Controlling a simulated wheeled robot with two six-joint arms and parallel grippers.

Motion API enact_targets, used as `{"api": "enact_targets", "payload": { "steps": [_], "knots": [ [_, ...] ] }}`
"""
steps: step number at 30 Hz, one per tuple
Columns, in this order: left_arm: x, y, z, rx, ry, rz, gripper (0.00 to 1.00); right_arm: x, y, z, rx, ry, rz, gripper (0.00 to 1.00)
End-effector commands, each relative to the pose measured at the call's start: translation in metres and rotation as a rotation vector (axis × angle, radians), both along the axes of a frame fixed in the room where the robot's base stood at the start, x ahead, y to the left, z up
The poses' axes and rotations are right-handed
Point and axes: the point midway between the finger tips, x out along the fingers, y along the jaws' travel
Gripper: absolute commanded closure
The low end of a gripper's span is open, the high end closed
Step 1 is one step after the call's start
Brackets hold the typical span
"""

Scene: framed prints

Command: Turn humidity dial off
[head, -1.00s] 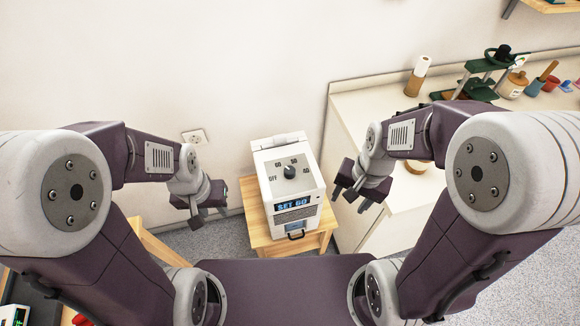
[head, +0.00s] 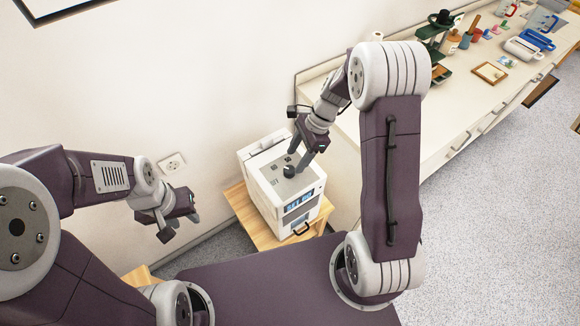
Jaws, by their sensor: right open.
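The white humidity unit (head: 268,196) stands on a small wooden table, its slanted top panel facing up. The dark round humidity dial (head: 289,171) is on that panel, with small marks around it that are too small to read now. My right gripper (head: 295,165) is open and points down at the dial, its fingers close to it. I cannot tell whether the fingers touch the dial. My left gripper (head: 181,228) is to the left of the unit, empty and apart from it, with its fingers spread.
The wooden table (head: 241,206) is just larger than the unit. A long white counter (head: 455,118) runs along the wall to the right, with a dark green stand (head: 436,37) and a blue-and-white device (head: 529,44). A wall socket (head: 172,163) is behind my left gripper.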

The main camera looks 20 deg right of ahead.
Motion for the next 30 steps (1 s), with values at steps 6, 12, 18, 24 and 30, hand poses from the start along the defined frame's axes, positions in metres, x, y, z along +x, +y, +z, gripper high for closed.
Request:
{"api": "enact_targets", "payload": {
  "steps": [6,12,18,24,30],
  "knots": [
    [0.000,0.000,-0.006,0.000,0.000,0.000,0.64,-0.002,0.016,-0.039,0.000,0.002,0.002,0.45],
    [0.000,0.000,-0.007,0.000,0.000,0.000,0.64,-0.002,0.020,-0.050,-0.001,0.000,0.001,0.45],
    [0.000,0.000,-0.007,0.000,0.000,0.000,0.64,-0.002,0.020,-0.050,-0.001,-0.001,0.002,0.48],
    [0.000,0.000,-0.007,0.000,0.000,0.000,0.64,-0.002,0.020,-0.050,-0.001,-0.001,0.002,1.00],
    [0.000,0.000,-0.005,0.000,0.000,0.000,0.64,-0.002,0.020,-0.049,-0.002,-0.001,0.012,1.00]
  ]
}}
